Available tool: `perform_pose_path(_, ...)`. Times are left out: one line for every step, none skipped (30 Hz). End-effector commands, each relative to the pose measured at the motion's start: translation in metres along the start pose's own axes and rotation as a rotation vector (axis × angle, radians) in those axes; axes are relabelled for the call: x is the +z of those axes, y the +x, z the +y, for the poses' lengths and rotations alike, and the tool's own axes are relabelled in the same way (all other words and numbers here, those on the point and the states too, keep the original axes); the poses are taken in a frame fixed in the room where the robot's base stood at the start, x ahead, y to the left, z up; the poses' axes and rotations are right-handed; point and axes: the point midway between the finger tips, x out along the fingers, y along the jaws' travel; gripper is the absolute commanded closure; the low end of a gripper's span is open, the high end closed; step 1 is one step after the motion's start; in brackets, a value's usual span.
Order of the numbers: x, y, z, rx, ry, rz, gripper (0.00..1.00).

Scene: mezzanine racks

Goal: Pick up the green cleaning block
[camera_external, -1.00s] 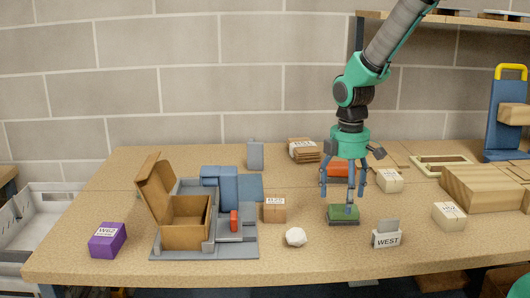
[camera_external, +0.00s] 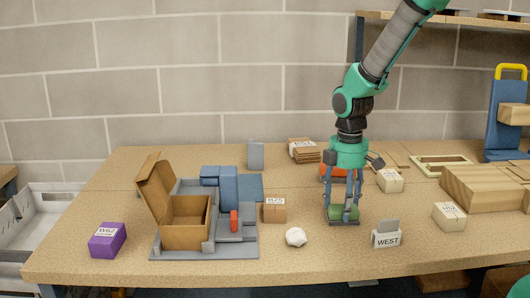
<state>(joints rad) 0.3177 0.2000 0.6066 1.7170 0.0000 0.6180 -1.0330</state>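The green cleaning block (camera_external: 343,214) lies on the tabletop, right of the middle of the view. It is green on top with a darker lower layer. My gripper (camera_external: 343,212) points straight down over it. Its blue-grey fingers reach down on the left and right of the block, close to its ends. The fingers partly cover the block. I cannot tell whether the fingertips touch it or press on it.
A white faceted lump (camera_external: 296,236) and the WEST card holder (camera_external: 386,236) stand close on either side. A labelled brown box (camera_external: 274,209) is to the left. An orange-red object (camera_external: 330,173) lies behind my gripper. The front table strip is clear.

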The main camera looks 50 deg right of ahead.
Motion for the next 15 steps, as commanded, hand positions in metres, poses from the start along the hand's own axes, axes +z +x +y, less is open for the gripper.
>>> perform_pose_path(0.0,0.0,0.0,0.0,0.0,0.0,0.58)
perform_pose_path(0.0,0.0,0.0,0.0,0.0,0.0,0.64)
perform_pose_path(0.0,0.0001,0.0,0.0,0.0,0.0,0.69)
perform_pose_path(0.0,0.0001,0.0,0.0,0.0,0.0,0.69)
perform_pose_path(0.0,0.0001,0.0,0.0,0.0,0.0,0.69)
perform_pose_path(0.0,0.0001,0.0,0.0,0.0,0.0,0.69)
perform_pose_path(0.0,0.0,0.0001,0.0,0.0,0.0,0.69)
perform_pose_path(0.0,0.0,0.0001,0.0,0.0,0.0,0.7)
perform_pose_path(0.0,0.0001,0.0001,0.0,0.0,0.0,0.7)
perform_pose_path(0.0,0.0001,0.0001,0.0,0.0,0.0,0.7)
perform_pose_path(0.0,0.0001,0.0001,0.0,0.0,0.0,0.7)
perform_pose_path(0.0,0.0,0.0001,0.0,0.0,0.0,0.7)
perform_pose_path(0.0,-0.0003,0.0001,0.0,0.0,0.0,0.7)
perform_pose_path(0.0,-0.0008,0.0001,0.0,0.0,0.0,0.7)
perform_pose_path(-0.0001,-0.0019,0.0002,0.001,0.0,0.0,0.7)
